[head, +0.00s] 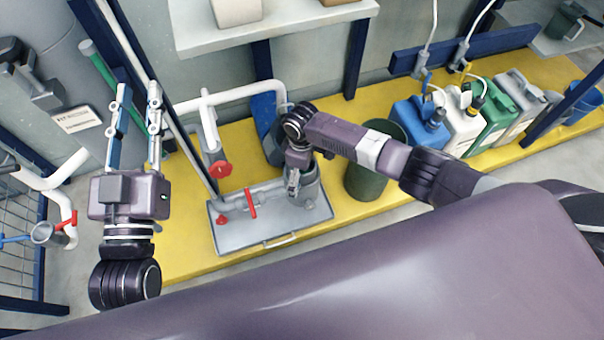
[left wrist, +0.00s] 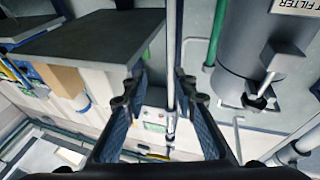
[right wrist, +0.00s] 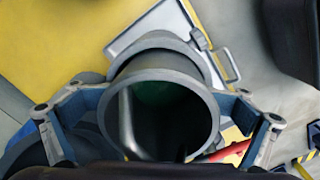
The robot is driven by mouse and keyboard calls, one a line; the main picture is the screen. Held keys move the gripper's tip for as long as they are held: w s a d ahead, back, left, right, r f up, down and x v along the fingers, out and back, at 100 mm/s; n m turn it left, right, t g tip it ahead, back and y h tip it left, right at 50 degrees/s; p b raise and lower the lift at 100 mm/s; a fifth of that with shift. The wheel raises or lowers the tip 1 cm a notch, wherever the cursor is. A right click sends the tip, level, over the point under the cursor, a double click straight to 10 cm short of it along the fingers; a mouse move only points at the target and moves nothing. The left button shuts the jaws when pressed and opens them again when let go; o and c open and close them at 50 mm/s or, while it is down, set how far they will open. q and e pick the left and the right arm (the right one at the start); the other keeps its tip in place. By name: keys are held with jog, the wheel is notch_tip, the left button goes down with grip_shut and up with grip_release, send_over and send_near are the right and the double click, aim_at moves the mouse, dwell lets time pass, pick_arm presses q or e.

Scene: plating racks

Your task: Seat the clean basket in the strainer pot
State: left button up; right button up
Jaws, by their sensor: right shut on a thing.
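My right gripper (head: 292,185) reaches down at the grey strainer pot (head: 312,190), which stands on the right part of a metal tray (head: 240,238). In the right wrist view its fingers (right wrist: 156,100) are shut on opposite sides of a grey open-topped cylinder, seemingly the basket (right wrist: 204,128). The inside is dark and greenish, with a light bar at left. The pot (right wrist: 158,42) shows just beyond it, overlapped by it. I cannot tell how deep the basket sits. My left gripper (head: 138,95) is open and empty, fingers raised; the left wrist view (left wrist: 152,85) shows the fingers apart.
White pipework with red valve handles (head: 220,168) stands left of the pot. A dark green bin (head: 372,180) is close on the right. Several jugs (head: 465,130) line the yellow platform (head: 180,258). A post and green pipe (head: 100,65) are near my left gripper.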

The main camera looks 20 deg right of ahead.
jog(key=shift+f, duration=0.2)
pick_arm(q)
jog(key=shift+s+r, duration=0.15)
jog(key=shift+r, duration=0.2)
pick_arm(e)
jog(key=shift+f, duration=0.1)
pick_arm(q)
jog(key=shift+r+t, duration=0.1)
jog(key=shift+t, duration=0.2)
jog(key=shift+s+r, duration=0.1)
jog(key=shift+r, duration=0.15)
pick_arm(e)
jog(key=shift+o, duration=0.3)
jog(key=shift+s+f, duration=0.1)
jog(key=shift+f, duration=0.1)
pick_arm(q)
jog(key=shift+r+h, duration=0.1)
jog(key=shift+h, duration=0.2)
pick_arm(e)
jog(key=shift+f, duration=0.1)
